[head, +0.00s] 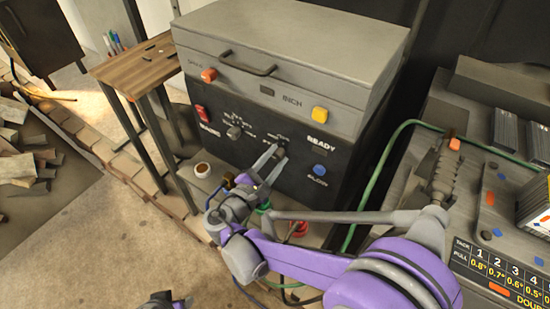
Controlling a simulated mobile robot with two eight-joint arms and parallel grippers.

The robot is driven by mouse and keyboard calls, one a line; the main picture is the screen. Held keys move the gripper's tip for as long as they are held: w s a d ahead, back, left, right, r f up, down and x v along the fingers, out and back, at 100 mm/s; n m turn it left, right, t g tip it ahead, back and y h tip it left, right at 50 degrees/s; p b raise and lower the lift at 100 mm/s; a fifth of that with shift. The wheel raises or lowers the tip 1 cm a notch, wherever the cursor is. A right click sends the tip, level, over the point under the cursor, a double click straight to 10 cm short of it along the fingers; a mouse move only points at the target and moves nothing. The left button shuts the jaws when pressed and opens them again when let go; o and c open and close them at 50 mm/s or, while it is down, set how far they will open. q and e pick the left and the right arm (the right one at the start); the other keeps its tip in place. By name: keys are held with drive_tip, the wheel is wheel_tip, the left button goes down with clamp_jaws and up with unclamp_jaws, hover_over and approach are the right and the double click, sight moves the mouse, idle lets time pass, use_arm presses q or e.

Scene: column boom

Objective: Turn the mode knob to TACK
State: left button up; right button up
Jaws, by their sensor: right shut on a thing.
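A grey welding machine (290,45) with a dark front panel stands in the middle of the head view. My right gripper (272,160) reaches the panel from below and is shut on a small knob (281,150), which looks like the mode knob. The fingers hide part of it, and the small labels around it are too blurred to read, so its setting cannot be told. Another knob (235,131) with marks around it sits further left on the panel. My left gripper (166,300) shows only in part at the bottom edge, away from the machine; its fingers are unclear.
A red switch (202,112), a yellow button (320,114) and a blue button (320,170) are on the machine. A wooden side table (140,70) stands at left. A dark bench with a settings chart (490,262) and a green hose (378,180) are at right.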

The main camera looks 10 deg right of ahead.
clamp_jaws()
drive_tip(key=shift+m, duration=0.4)
drive_tip(key=m+p, duration=0.1)
drive_tip(key=m, duration=0.2)
drive_tip(key=shift+p, duration=0.3)
drive_tip(key=shift+m+p, duration=0.6)
drive_tip(key=shift+m, duration=1.9)
drive_tip(key=o, duration=1)
unclamp_jaws()
drive_tip(key=shift+c, duration=0.2)
drive_tip(key=shift+a, duration=0.1)
